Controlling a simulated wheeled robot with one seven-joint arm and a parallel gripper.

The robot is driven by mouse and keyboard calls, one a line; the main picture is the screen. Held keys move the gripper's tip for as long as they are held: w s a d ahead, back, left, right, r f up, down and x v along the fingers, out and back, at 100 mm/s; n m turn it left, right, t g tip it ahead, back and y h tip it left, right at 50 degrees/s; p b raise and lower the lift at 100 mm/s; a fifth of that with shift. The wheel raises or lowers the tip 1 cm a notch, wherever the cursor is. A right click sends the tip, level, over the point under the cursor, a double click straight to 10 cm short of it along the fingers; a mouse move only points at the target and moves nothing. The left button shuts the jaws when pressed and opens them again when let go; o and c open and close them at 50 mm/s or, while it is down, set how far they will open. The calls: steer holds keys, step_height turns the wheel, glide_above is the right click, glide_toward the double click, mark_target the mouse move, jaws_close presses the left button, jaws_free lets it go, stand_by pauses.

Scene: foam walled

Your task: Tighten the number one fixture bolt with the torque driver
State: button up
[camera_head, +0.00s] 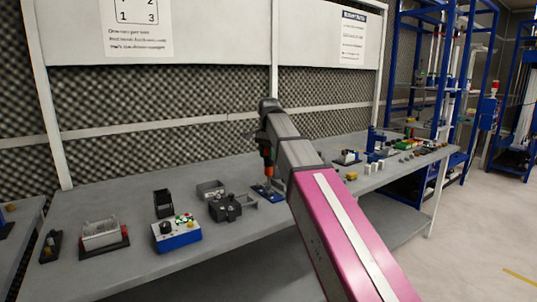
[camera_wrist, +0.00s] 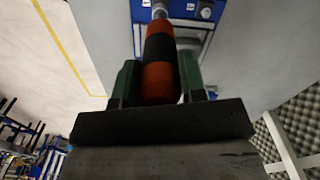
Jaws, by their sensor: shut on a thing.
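My gripper (camera_wrist: 158,80) is shut on the torque driver (camera_wrist: 159,47), an orange and black handle between its two green fingers. In the head view the driver (camera_head: 267,158) hangs upright below my wrist, above the blue fixture (camera_head: 262,196) on the bench. In the wrist view the driver's grey tip reaches toward the blue fixture (camera_wrist: 178,9) at the top edge. Round bolt heads (camera_wrist: 205,13) show there, partly cut off. I cannot tell which is number one, or whether the tip touches a bolt.
A dark grey clamp-like block (camera_head: 225,207), a blue box with a black knob (camera_head: 177,235), a black bin (camera_head: 163,203) and a clear-covered case (camera_head: 104,235) stand left on the bench (camera_head: 215,255). Small parts (camera_head: 375,167) lie right. A padded wall (camera_head: 200,110) rises behind.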

steer(key=shift+f, duration=0.75)
stand_by(2.4)
steer(key=shift+r, duration=0.1)
steer(key=shift+r, duration=2.4)
